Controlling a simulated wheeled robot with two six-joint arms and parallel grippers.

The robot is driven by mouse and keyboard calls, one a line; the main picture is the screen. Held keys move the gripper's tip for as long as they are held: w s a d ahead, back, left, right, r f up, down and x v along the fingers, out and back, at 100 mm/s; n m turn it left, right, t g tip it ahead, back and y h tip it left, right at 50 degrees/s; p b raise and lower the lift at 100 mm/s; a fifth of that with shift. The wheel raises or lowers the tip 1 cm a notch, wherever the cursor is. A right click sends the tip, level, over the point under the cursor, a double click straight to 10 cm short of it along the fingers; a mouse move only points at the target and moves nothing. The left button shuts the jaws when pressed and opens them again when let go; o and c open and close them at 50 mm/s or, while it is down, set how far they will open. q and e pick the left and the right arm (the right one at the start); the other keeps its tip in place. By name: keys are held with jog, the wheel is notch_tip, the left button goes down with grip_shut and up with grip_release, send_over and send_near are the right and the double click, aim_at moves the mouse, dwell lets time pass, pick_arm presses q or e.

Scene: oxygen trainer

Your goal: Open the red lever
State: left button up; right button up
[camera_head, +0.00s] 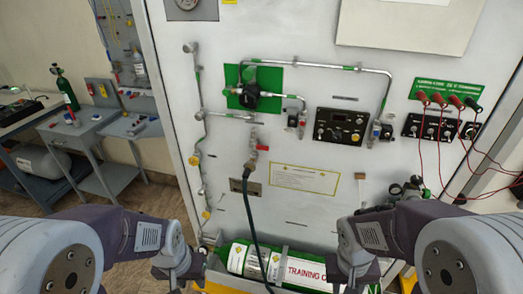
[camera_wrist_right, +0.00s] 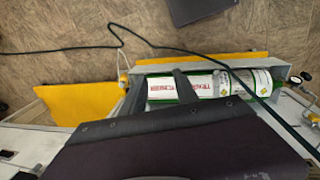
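A small red lever (camera_head: 262,147) sits on the white panel in the head view, at a fitting just above the top of a dark hose (camera_head: 248,195). Nothing touches it. My left gripper (camera_head: 179,272) is low at the left, in front of the panel's bottom edge, well below and left of the lever. It looks open and empty. My right gripper (camera_head: 353,273) is low at the right, below and right of the lever. In the right wrist view its two dark fingers (camera_wrist_right: 158,82) stand apart with nothing held, above a green and white cylinder.
The cylinder (camera_head: 300,270) lies in a tray at the panel's foot. A blue-grey table (camera_head: 97,122) stands left. Space before the lever is clear.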

jog(key=w+d+r+n+h, duration=0.1)
jog(key=w+d+r+h, duration=0.15)
jog(key=d, duration=0.25)
jog(key=w+d+r+h, duration=0.1)
jog(key=d+r+h, duration=0.2)
jog(key=d, duration=0.1)
jog(key=w+r+n+t+h+p, duration=0.1)
jog(key=w+r+n+t+h, duration=0.15)
jog(key=w+r, duration=0.35)
jog(key=w+r+n+t+h+p, duration=0.1)
jog(key=w+r+n+t+h, duration=0.2)
jog(key=w, duration=0.6)
jog(key=w+a+r+n+t, duration=0.2)
jog(key=w+a+r+t, duration=0.35)
jog(key=a, duration=0.35)
jog(key=n+t+y+p, duration=0.2)
jog(key=n+t+y, duration=0.5)
jog(key=n+y, duration=0.1)
send_near(264, 149)
jog(key=p+x, duration=0.3)
jog(key=x, duration=0.4)
jog(key=shift+w+r, duration=0.15)
jog(key=shift+w, duration=0.2)
jog(key=shift+w+d, duration=0.3)
jog(key=shift+w, duration=0.3)
grip_shut()
